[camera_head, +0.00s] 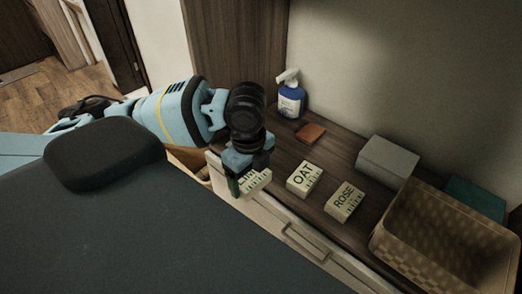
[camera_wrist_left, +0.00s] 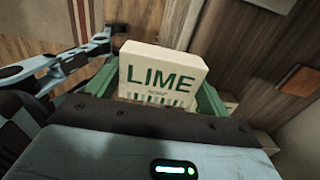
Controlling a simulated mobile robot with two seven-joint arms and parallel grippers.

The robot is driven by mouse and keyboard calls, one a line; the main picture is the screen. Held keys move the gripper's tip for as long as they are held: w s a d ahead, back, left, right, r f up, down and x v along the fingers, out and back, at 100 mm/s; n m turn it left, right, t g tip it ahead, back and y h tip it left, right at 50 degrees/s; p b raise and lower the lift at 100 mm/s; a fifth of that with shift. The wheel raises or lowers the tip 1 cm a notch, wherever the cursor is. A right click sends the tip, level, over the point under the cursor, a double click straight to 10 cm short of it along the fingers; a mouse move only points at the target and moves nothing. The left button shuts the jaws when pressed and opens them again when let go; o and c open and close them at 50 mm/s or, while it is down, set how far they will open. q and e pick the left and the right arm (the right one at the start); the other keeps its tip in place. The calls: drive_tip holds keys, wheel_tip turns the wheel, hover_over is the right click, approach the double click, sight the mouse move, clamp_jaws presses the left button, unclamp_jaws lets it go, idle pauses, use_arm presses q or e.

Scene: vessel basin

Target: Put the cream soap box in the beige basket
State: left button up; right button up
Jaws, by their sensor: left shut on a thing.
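My left gripper (camera_head: 248,174) is shut on a cream box marked LIME (camera_head: 257,182) in green, held at the left front edge of the counter. In the left wrist view, the LIME box (camera_wrist_left: 162,75) sits between the two green fingers, its label facing the camera. Two similar cream boxes, marked OAT (camera_head: 305,179) and ROSE (camera_head: 344,202), lie on the counter to the right of the gripper. The beige woven basket (camera_head: 440,262) stands at the right end of the counter, away from the gripper. My right gripper is not seen.
A drawer handle (camera_head: 303,245) is on the front.

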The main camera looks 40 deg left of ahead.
use_arm(q)
drive_tip(key=shift+s+d+r, duration=0.1)
drive_tip(key=shift+s, duration=1)
